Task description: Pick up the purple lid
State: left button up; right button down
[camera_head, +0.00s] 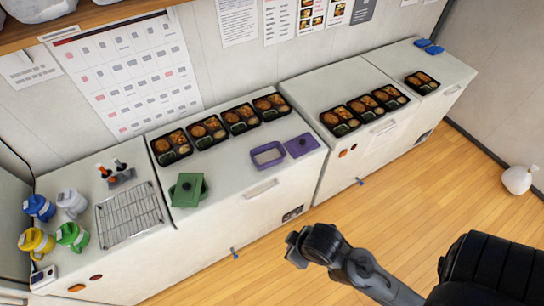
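The purple lid (302,145) lies flat near the front right corner of the middle white counter. A purple open container (268,154) with a pale inside sits just left of it, close beside or touching; I cannot tell which. My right arm comes in from the lower right, and its gripper end (296,246) is over the wooden floor, in front of the counter and well apart from the lid. Its fingers are too dark and small to tell open from shut. My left gripper is not in view.
Several filled bento trays (240,118) line the counter behind the lid. A green lid and container (187,190) stand to the left, then a wire rack (129,214) and coloured jugs (73,237). More trays (363,107) sit on the right counter. The counter between green and purple containers is clear.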

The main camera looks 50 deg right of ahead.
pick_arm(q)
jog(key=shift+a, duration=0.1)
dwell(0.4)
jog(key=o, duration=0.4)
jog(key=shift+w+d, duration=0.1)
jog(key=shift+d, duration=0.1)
